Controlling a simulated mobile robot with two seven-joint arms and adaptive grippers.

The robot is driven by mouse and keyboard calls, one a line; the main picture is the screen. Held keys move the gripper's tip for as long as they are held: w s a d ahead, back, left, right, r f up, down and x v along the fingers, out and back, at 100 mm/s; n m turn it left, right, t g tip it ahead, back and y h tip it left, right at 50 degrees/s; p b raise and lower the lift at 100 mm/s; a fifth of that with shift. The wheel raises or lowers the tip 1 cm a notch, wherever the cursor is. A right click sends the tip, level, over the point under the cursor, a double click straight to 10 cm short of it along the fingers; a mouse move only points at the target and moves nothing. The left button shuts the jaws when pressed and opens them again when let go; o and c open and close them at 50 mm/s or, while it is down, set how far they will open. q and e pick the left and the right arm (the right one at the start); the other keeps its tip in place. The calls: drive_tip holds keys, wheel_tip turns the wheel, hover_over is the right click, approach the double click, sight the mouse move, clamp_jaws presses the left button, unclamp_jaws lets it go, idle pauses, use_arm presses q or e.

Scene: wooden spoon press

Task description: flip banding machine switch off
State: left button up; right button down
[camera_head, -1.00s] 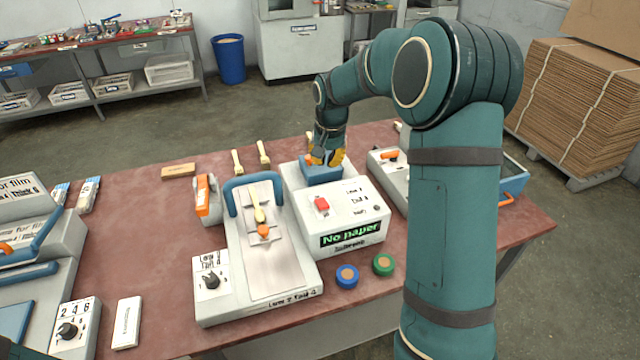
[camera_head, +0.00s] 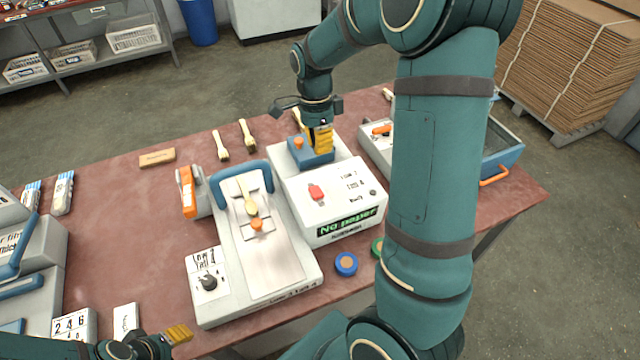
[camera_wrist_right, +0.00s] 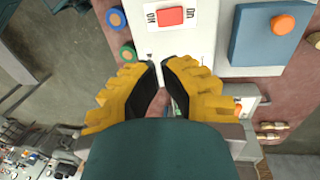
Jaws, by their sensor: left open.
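The white machine with a "No paper" display (camera_head: 350,222) stands right of centre on the table. Its red switch (camera_head: 316,192) is on top and also shows in the right wrist view (camera_wrist_right: 170,16); its on/off position is unclear. A blue block (camera_head: 312,158) with an orange knob (camera_head: 298,143) sits at the machine's back. My right gripper (camera_head: 322,150), with yellow fingers, is over the blue block, behind the switch. In the right wrist view its fingertips (camera_wrist_right: 160,66) are close together with a small gap and nothing seen between them. My left gripper (camera_head: 184,334) is open at the bottom left.
A press with a blue handle (camera_head: 240,172) and a wooden spoon (camera_head: 247,195) stands left of the machine. A blue-rimmed disc (camera_head: 346,264) lies in front. My right arm hides much of the table's right side.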

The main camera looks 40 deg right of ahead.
sight(323, 194)
drive_tip(key=shift+s+f, duration=0.1)
use_arm(q)
drive_tip(key=shift+f+b, duration=0.6)
drive_tip(key=shift+f, duration=0.1)
use_arm(e)
drive_tip(key=f, duration=0.4)
drive_tip(key=s+f, duration=0.1)
drive_tip(key=f, duration=0.4)
drive_tip(key=s+f, duration=0.1)
drive_tip(key=f, duration=0.3)
drive_tip(key=shift+a+f, duration=0.35)
